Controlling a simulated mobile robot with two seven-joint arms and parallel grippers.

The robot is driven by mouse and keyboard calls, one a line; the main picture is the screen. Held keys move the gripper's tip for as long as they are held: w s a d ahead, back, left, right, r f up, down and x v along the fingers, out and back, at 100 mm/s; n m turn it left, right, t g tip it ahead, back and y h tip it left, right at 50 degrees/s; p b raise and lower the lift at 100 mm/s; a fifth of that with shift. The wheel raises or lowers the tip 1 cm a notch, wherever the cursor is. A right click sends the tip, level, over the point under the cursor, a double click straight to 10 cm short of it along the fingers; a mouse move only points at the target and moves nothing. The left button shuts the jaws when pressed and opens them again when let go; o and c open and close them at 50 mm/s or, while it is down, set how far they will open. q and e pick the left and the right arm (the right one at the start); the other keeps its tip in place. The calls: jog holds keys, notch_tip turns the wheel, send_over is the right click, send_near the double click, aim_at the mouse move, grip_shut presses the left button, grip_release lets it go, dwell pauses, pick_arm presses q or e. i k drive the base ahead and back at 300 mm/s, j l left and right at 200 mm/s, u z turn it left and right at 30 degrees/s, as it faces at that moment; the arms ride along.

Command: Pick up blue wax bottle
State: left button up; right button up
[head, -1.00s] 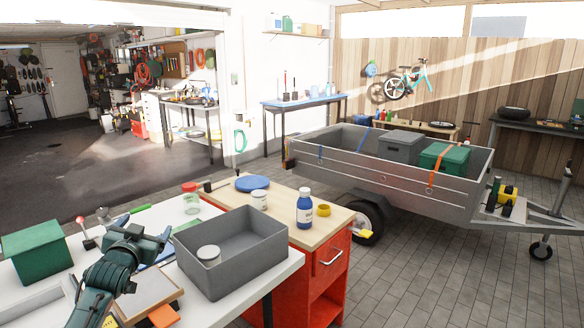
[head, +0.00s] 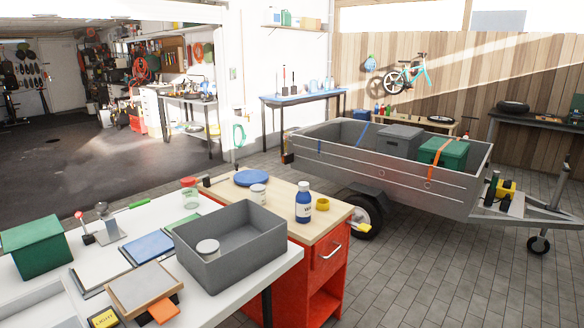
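The blue wax bottle (head: 304,205) stands upright on the wooden top of the red cabinet (head: 283,200), near its right side. It has a white cap and a label with dark print. It is clear of the grey bin to its left. Neither of my grippers shows in the head view now, so I cannot see their state.
A grey open bin (head: 262,245) with a white-lidded jar (head: 208,251) inside stands on the white bench. A yellow tape roll (head: 324,204), a white jar (head: 258,192) and a blue disc (head: 251,178) sit near the bottle. A trailer (head: 390,172) stands behind.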

aim_at(303, 199)
jog(key=i+l+u, duration=0.15)
jog(key=i+l, duration=0.35)
jog(key=i+l+u, duration=0.1)
jog(key=i+l, duration=0.45)
jog(key=i+l+u, duration=0.15)
jog(key=i+l, duration=0.4)
jog(key=i+l+u, duration=0.1)
jog(key=i+l, duration=0.35)
jog(key=l, duration=0.25)
